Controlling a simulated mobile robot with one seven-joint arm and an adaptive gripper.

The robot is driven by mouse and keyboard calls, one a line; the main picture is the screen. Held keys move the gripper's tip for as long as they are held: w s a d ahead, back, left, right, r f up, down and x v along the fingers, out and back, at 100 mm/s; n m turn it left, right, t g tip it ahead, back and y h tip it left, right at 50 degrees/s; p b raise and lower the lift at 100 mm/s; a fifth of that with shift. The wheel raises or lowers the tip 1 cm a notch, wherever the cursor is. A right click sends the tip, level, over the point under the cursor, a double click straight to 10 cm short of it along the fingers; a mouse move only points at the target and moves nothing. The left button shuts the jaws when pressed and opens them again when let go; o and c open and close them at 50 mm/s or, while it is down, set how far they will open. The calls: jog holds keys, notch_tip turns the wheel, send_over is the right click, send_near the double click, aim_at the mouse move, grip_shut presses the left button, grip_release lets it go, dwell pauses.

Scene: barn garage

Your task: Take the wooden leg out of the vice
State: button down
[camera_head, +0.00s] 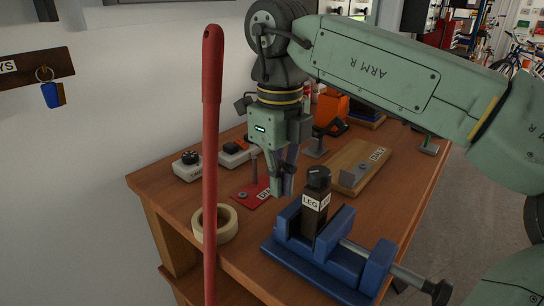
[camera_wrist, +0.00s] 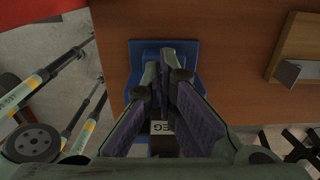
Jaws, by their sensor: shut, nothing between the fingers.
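The wooden leg (camera_head: 315,203) is a short dark block with a white LEG label. It stands upright between the jaws of the blue vice (camera_head: 285,250) on the workbench. My gripper (camera_head: 281,190) is shut and empty, pointing down, a little left of and behind the leg in the head view. In the wrist view my gripper's closed fingers (camera_wrist: 163,85) hide much of the vice (camera_wrist: 136,52). Part of the leg's label (camera_wrist: 160,127) shows below the fingertips there.
On the workbench (camera_head: 240,262) a tape roll (camera_head: 226,232) lies at the left front. A red pole (camera_head: 210,150) stands upright in front of the bench.

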aim_at(315, 211)
jog(key=shift+s+d+r, duration=0.1)
jog(key=shift+s+d, duration=0.7)
jog(key=shift+d, duration=0.2)
